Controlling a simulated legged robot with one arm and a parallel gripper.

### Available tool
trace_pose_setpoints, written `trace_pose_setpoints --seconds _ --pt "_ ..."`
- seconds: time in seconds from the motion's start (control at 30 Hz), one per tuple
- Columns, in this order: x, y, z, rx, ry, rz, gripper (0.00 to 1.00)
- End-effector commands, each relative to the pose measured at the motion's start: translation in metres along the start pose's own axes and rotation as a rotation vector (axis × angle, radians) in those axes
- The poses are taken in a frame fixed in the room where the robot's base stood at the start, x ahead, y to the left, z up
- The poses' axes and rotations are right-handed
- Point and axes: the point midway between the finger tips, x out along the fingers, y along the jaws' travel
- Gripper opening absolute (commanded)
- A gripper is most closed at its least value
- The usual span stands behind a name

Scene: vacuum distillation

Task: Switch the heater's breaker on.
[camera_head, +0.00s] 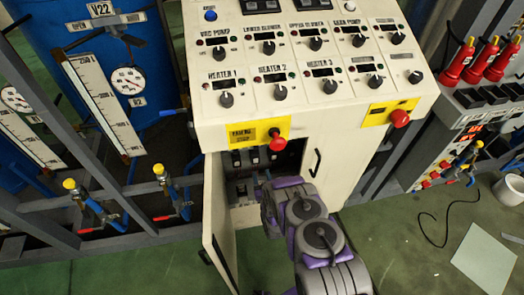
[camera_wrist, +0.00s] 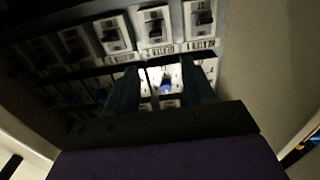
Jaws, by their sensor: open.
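The breakers sit inside the open compartment of the control cabinet (camera_head: 315,150). In the wrist view an upper row of black-switched breakers (camera_wrist: 155,25) has small labels beneath it, which seem to read heater names but are hard to read. Below is a second row; one breaker there with a blue switch (camera_wrist: 166,86) is lit and lies between my fingers. My gripper (camera_wrist: 160,82) is open, its two dark fingers reaching up to this lower row. I cannot tell whether they touch it. In the head view my purple arm reaches into the compartment and the fingertips are hard to make out.
The compartment door (camera_head: 218,215) hangs open left of my arm. Red emergency knobs (camera_head: 277,140) and (camera_head: 399,118) stick out above and to the right. A pipe frame with valves (camera_head: 163,175) stands left. A white bucket (camera_head: 510,188) and cable lie on the right floor.

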Motion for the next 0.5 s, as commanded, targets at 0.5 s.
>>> trace_pose_setpoints --seconds 0.5 --pt "0.091 0.002 0.001 0.000 0.003 0.002 0.53"
